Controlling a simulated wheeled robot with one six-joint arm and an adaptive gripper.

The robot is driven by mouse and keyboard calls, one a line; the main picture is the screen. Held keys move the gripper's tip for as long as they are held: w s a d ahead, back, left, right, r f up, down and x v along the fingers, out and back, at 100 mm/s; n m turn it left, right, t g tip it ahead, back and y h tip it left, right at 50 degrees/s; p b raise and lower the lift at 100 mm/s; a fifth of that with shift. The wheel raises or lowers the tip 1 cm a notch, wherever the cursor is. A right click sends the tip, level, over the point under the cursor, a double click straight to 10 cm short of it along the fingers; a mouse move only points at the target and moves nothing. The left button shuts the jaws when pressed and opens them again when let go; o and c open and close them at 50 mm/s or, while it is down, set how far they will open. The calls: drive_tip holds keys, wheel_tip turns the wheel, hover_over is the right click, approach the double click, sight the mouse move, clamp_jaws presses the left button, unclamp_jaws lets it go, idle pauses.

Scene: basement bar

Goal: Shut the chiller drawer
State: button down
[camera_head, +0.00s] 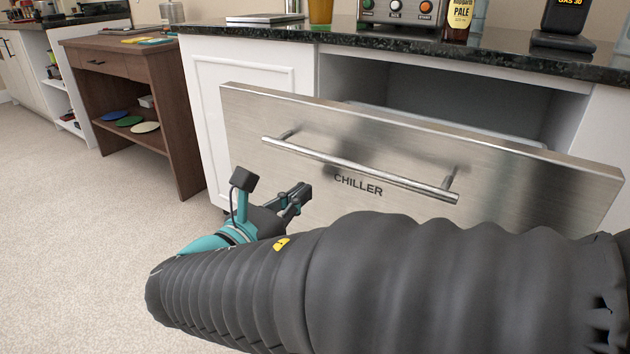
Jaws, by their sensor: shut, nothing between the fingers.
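The chiller drawer (300,112) has a brushed steel front with the word CHILLER on it, and it stands pulled out from the white cabinet. A dark gap shows behind its top edge, with part of the drawer's inside visible. Its long bar handle (355,170) runs across the upper front. My gripper (303,193) is shut and empty, in front of the drawer face, below the left part of the handle. I cannot tell whether the fingertips touch the steel. My arm in its dark sleeve hides the lower part of the drawer front.
A dark stone countertop (400,42) overhangs the drawer and holds a bottle (459,20), a glass (320,12) and a panel with knobs (396,10). A brown wooden table (180,120) with coloured plates on its shelf stands at the left. Carpet floor (80,230) is clear at the left.

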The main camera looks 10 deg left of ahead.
sight(317, 181)
drive_tip(key=shift+x, duration=1.4)
drive_tip(key=shift+w, duration=0.1)
